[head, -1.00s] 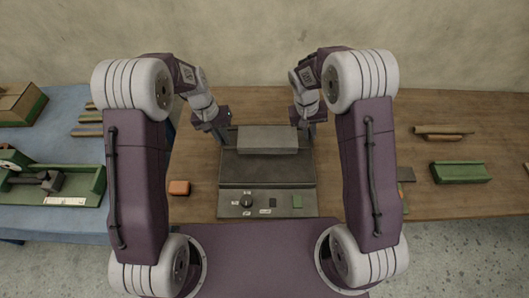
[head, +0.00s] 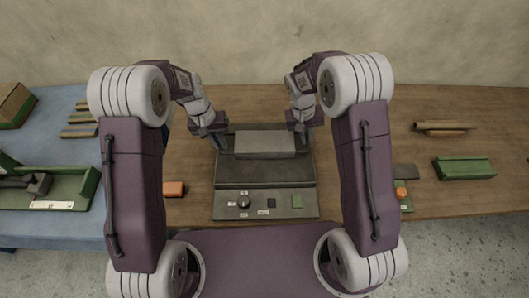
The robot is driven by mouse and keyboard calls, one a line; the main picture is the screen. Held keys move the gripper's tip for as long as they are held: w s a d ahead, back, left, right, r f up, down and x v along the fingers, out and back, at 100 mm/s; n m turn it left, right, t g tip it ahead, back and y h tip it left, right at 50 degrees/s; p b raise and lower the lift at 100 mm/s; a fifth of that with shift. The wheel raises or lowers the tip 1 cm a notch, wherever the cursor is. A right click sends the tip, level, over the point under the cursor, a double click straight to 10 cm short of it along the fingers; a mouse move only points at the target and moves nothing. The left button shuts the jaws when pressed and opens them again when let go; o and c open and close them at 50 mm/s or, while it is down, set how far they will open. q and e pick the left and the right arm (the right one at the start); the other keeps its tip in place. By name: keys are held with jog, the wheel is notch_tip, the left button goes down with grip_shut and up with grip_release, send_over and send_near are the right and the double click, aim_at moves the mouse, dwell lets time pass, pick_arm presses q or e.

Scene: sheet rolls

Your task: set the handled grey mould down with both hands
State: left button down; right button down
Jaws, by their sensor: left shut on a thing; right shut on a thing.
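The grey mould (head: 265,145) is a flat-topped block over the back half of a dark grey machine (head: 265,173) with a knob and buttons on its front panel. My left gripper (head: 219,143) is shut at the mould's left end, and my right gripper (head: 304,138) is shut at its right end. The handles are hidden by the grippers. The mould looks level. I cannot tell whether it touches the machine.
An orange block (head: 173,189) lies left of the machine. A green trough (head: 464,168) and brown rolls (head: 441,128) lie on the wooden table at the right. A green-sided fixture (head: 75,185) stands on the blue table at the left.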

pick_arm(q)
jog(key=shift+f+b, duration=0.35)
jog(key=shift+f, duration=0.25)
pick_arm(e)
jog(key=shift+f, duration=0.65)
pick_arm(q)
jog(key=c, duration=1.5)
grip_release()
jog(key=shift+r, duration=0.15)
pick_arm(e)
jog(key=c, duration=1.5)
grip_release()
jog(key=shift+r, duration=0.2)
pick_arm(q)
jog(key=shift+r, duration=0.1)
jog(key=r, duration=0.4)
jog(key=a+r, duration=0.1)
jog(key=r, duration=0.2)
jog(key=a+r, duration=0.1)
jog(key=r, duration=0.3)
jog(key=shift+r, duration=0.3)
pick_arm(e)
jog(key=v, duration=1.2)
pick_arm(q)
jog(key=shift+r, duration=0.1)
